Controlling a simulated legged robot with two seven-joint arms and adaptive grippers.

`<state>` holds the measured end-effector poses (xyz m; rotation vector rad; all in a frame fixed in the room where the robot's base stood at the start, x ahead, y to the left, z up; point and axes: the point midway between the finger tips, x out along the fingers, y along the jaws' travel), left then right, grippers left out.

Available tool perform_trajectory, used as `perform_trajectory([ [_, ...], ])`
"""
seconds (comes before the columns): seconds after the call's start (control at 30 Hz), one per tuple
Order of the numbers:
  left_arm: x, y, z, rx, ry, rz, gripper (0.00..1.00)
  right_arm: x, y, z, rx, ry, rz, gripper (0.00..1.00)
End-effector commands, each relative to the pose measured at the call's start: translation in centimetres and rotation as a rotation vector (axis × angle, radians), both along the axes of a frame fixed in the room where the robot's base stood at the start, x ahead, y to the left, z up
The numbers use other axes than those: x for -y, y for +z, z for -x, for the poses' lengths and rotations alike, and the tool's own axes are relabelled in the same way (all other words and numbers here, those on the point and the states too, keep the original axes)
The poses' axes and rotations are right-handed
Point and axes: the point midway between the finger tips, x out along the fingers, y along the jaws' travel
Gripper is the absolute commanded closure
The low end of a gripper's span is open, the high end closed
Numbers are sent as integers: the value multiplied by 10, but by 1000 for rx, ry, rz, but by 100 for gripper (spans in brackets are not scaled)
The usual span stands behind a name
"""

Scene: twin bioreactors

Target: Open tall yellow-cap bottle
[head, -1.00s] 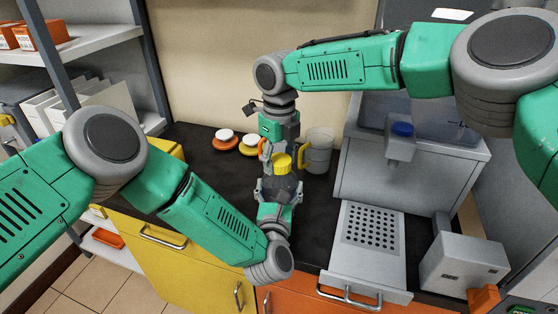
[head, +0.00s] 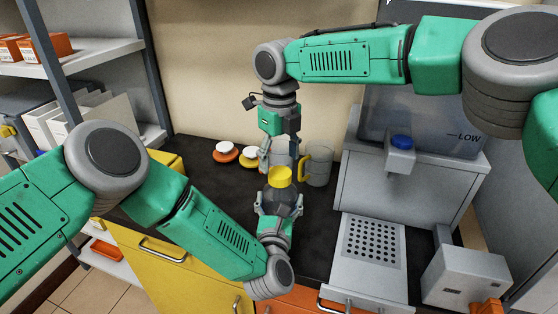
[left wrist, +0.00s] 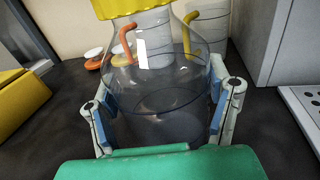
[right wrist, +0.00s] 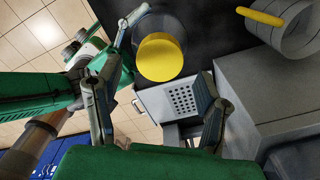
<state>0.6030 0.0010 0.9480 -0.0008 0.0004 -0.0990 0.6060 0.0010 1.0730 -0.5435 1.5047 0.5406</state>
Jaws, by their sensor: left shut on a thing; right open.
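The tall clear bottle (left wrist: 160,85) has a yellow cap (head: 280,176) on top and stands upright over the counter. My left gripper (head: 280,207) is shut on the bottle's lower body, with a finger on each side in the left wrist view (left wrist: 163,108). My right gripper (head: 281,160) points down from above and is open. Its fingertips are just above the cap. In the right wrist view the cap (right wrist: 160,57) shows between and beyond the open fingers. The bottle's base is hidden by my left gripper.
A jug with a yellow handle (head: 320,166) stands behind and right of the bottle; a jug with an orange handle is partly hidden behind it. An orange lid (head: 225,153) and a yellow lid (head: 249,160) lie at the back left. A dispenser (head: 400,160) stands on the right.

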Motion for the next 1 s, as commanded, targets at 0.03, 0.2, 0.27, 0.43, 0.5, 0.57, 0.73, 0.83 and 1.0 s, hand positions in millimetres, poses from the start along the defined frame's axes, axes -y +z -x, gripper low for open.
perform_trajectory([
  [0.03,0,-3,1,-7,-2,0,100,0,0,0,0,-31,0,38],
  [0.2,0,-3,1,-6,-2,-1,100,-1,2,1,-2,-288,4,38],
  [0.27,0,-3,1,-6,-2,-1,100,-1,3,2,-3,-419,5,38],
  [0.43,0,-2,1,-6,-2,-1,100,-2,5,3,-6,-812,12,38],
  [0.5,0,-2,1,-6,-1,-1,100,-2,6,4,-5,-973,15,38],
  [0.57,0,-2,1,-6,-1,-1,100,-2,7,4,-5,-1113,18,38],
  [0.73,0,-2,1,-5,-1,0,100,-2,10,4,-3,-1509,22,38],
  [0.83,0,-2,1,-5,-1,0,100,-3,12,5,-1,-1742,25,38],
  [1.0,0,-2,1,-5,-1,0,100,-2,16,4,4,-2140,27,38],
])
